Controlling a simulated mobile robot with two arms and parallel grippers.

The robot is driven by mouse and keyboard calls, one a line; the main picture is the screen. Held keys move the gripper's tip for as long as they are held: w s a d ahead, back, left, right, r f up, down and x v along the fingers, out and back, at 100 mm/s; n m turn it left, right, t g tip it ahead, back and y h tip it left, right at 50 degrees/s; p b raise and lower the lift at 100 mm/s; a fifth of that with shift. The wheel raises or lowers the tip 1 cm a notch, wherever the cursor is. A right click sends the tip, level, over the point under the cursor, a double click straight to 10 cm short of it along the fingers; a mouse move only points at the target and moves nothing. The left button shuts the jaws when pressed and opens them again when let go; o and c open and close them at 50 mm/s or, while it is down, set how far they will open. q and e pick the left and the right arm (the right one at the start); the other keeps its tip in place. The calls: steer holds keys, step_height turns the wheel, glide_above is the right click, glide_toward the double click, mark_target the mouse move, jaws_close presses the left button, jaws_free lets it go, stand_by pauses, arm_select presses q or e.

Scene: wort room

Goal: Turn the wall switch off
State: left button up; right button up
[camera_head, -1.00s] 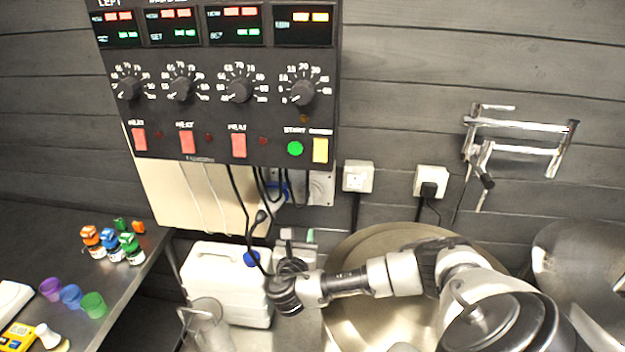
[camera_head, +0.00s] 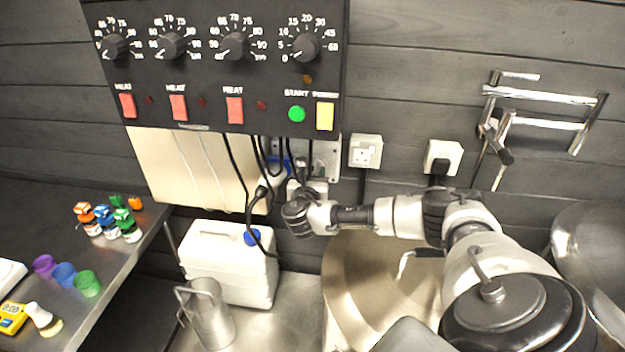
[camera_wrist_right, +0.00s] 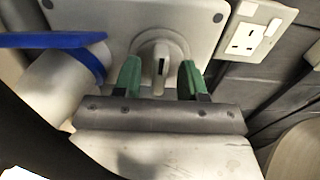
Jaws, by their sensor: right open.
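The wall switch (camera_wrist_right: 160,60) is a pale rotary knob with a slotted handle on a grey plate, seen at the top middle of the right wrist view. Its plate (camera_head: 327,160) shows under the control panel in the head view, where my gripper and cables partly cover it. My right gripper (camera_wrist_right: 160,78) is open, with one green fingertip on each side of the knob's handle. I cannot tell whether the fingers touch it. In the head view the right gripper (camera_head: 305,185) is in front of the plate. My left gripper is not in view.
A black control panel (camera_head: 215,70) hangs above, with dark cables running down beside my gripper. A blue-banded pipe (camera_wrist_right: 75,75) is close on the left in the wrist view. A white socket (camera_head: 366,151) is right of the plate. A white canister (camera_head: 228,262) stands below.

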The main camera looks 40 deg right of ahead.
steer(key=shift+r, duration=0.15)
steer(key=shift+c, duration=0.7)
jaws_close()
